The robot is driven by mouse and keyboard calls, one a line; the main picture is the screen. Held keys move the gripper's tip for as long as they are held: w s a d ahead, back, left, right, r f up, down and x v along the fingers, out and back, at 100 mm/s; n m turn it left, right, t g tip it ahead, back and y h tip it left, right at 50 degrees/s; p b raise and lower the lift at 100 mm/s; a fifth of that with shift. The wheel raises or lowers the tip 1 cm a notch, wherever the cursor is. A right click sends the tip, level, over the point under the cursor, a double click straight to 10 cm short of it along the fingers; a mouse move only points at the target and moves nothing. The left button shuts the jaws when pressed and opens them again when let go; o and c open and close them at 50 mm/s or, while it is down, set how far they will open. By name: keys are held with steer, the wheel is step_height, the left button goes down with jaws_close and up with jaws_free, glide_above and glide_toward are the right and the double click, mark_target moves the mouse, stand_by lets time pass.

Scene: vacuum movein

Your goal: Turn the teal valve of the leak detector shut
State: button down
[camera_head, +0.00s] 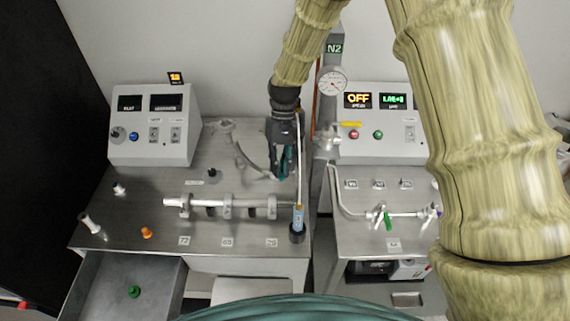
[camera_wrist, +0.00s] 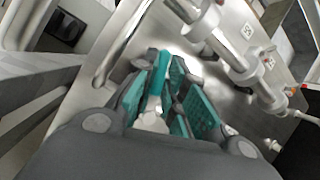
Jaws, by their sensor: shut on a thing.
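My gripper (camera_head: 283,163) points down at the back right of the left steel bench, beside the N2 post. Its fingers have teal pads, and they also show in the wrist view (camera_wrist: 168,95). They are closed around a teal handle (camera_wrist: 159,76), which looks like the valve, above a pale fitting (camera_wrist: 152,121). In the head view the gripper hides the handle, so its angle cannot be told there.
A white pipe assembly (camera_head: 220,203) lies in front of my gripper, and a blue-and-black upright tool (camera_head: 298,222) stands at the bench's right edge. A gauge (camera_head: 331,84) is close right. Instrument boxes stand left (camera_head: 152,140) and right (camera_head: 385,145). A green-handled valve (camera_head: 388,222) is on the right bench.

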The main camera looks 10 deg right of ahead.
steer(key=shift+w+a+r+m, duration=0.1)
steer(key=shift+w+r+m, duration=0.15)
steer(key=shift+m, duration=0.15)
steer(key=c, duration=1.7)
jaws_free()
steer(key=shift+o, duration=1.2)
steer(key=shift+s+f, duration=0.15)
steer(key=v, duration=1.2)
steer(key=shift+s, duration=0.1)
